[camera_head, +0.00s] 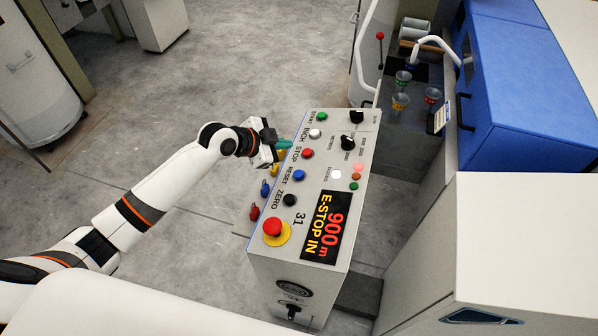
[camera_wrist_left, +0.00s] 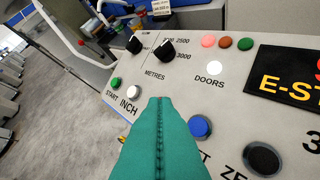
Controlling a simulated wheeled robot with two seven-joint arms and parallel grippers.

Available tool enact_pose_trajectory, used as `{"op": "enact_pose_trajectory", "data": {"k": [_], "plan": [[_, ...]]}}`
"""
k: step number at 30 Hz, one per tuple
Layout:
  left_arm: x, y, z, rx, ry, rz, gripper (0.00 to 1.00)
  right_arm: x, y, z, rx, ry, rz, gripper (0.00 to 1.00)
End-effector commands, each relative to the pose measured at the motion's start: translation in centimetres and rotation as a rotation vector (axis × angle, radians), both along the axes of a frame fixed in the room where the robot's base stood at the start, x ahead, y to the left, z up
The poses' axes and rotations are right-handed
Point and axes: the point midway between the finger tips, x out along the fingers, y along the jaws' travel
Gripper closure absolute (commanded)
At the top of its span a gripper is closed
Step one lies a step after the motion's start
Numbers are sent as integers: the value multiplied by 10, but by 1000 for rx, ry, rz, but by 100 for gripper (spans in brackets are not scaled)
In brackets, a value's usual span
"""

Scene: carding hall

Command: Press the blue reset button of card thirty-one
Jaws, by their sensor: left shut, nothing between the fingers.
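The grey control panel marked 31 (camera_head: 355,170) stands in the middle of the head view. Its blue reset button (camera_head: 298,175) sits between the red STOP button (camera_head: 307,154) and the black ZERO button (camera_head: 289,199). In the left wrist view the blue button (camera_wrist_left: 199,127) shows right of the fingers, with its label partly covered. My left gripper (camera_head: 285,143) has teal fingers, shut and empty, at the panel's left edge near STOP. In the left wrist view the fingers (camera_wrist_left: 160,100) hide the STOP button. Whether they touch the panel I cannot tell. My right gripper is not in view.
The panel's display (camera_head: 324,225) reads 900 m, E-STOP IN. A red mushroom button (camera_head: 272,226) on a yellow ring is below ZERO. Selector knobs and lamps fill the right side. A blue cabinet (camera_head: 525,80) and cups (camera_head: 400,101) stand behind.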

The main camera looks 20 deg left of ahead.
Motion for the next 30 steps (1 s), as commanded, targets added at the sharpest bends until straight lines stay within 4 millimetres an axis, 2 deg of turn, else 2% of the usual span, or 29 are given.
{"op": "enact_pose_trajectory", "data": {"k": [8, 21, 25, 30], "plan": [[0, -3, -17, -2, 2, 1, 100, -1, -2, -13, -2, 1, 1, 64], [-1, -18, -74, 1, 2, 1, 100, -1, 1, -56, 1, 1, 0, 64], [-1, -20, -84, -1, 1, 2, 100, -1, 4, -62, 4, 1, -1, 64], [0, -22, -86, -1, 0, 1, 100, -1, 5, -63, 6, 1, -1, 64]]}}
